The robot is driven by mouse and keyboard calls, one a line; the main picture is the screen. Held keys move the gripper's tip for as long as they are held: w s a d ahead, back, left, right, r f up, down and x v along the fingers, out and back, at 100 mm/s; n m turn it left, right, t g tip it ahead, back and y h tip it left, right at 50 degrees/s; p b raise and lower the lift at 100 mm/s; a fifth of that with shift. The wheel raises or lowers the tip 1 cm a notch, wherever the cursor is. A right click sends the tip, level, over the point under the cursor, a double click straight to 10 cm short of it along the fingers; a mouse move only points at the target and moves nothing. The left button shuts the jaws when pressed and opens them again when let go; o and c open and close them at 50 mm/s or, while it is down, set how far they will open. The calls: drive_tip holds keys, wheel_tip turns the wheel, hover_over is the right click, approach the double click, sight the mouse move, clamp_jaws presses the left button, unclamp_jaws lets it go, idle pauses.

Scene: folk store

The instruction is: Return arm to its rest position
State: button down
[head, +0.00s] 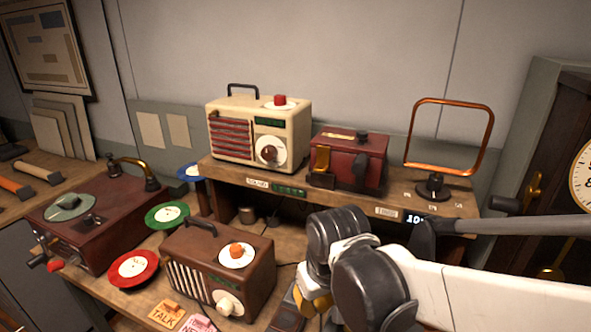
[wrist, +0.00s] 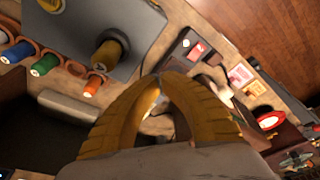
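My gripper's two yellow fingers fill the lower middle of the wrist view (wrist: 161,82). Their tips come together, with a small gap lower between them, and I see nothing held. In the head view my arm reaches in from the right edge over the front of the bench. Its black and white wrist points down there, and only a bit of my yellow gripper (head: 321,302) shows. The fingertips are hidden in that view.
A brown radio (head: 218,268) stands just left of my wrist. Behind, a raised shelf (head: 300,197) holds a cream radio (head: 259,132), a red box (head: 348,160) and a copper loop antenna (head: 411,135). A record player (head: 103,222) stands at left. A clock cabinet (head: 548,143) is at right.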

drive_tip(key=s+d+r+m+t+b, duration=0.1)
drive_tip(key=s+d+r+m+t, duration=0.1)
drive_tip(key=d, duration=0.5)
drive_tip(key=s+d+r+m+t+h+b, duration=0.1)
drive_tip(key=s+d, duration=0.3)
drive_tip(key=d, duration=0.4)
drive_tip(key=shift+s+r+m+t, duration=0.2)
drive_tip(key=shift+r+m+t, duration=0.35)
drive_tip(key=shift+m+t, duration=0.35)
